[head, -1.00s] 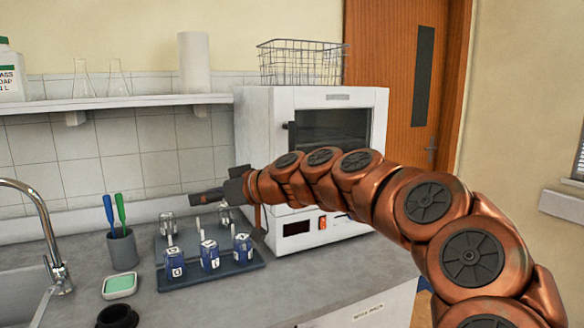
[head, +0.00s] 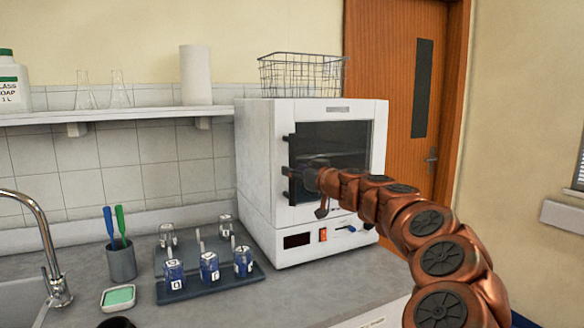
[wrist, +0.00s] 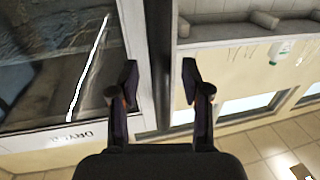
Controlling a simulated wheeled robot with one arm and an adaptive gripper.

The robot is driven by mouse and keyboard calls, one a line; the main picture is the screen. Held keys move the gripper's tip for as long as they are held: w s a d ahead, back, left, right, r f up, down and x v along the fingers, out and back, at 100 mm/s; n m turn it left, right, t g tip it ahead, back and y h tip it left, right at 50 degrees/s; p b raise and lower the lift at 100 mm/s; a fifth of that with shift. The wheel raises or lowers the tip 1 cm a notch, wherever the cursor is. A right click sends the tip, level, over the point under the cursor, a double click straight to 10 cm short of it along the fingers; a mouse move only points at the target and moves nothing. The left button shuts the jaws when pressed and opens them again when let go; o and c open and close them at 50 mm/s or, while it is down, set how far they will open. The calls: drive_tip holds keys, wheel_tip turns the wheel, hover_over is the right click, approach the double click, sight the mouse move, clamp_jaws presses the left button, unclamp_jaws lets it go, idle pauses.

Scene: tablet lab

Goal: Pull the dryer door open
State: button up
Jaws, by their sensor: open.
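The dryer (head: 258,160) is a white box on the counter with a dark glass door (head: 335,145), which looks shut. Its dark handle (head: 287,139) is at the door's left edge. My gripper (head: 300,181) is at the lower part of the handle and partly hides it. In the wrist view, a dark upright bar (wrist: 160,60), which looks like the handle, runs between the open fingertips of my gripper (wrist: 160,85). There is a gap on each side; I see no clear contact. The glass pane (wrist: 50,60) lies left of the bar.
A wire basket (head: 302,75) stands on the dryer. A tray (head: 220,288) with several blue-labelled bottles is left of the dryer's front. A pen cup (head: 121,260) and tap (head: 50,245) are farther left. The counter (head: 330,285) before the dryer is clear.

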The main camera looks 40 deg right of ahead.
drive_tip(key=shift+w, duration=1)
drive_tip(key=shift+d, duration=0.1)
clamp_jaws()
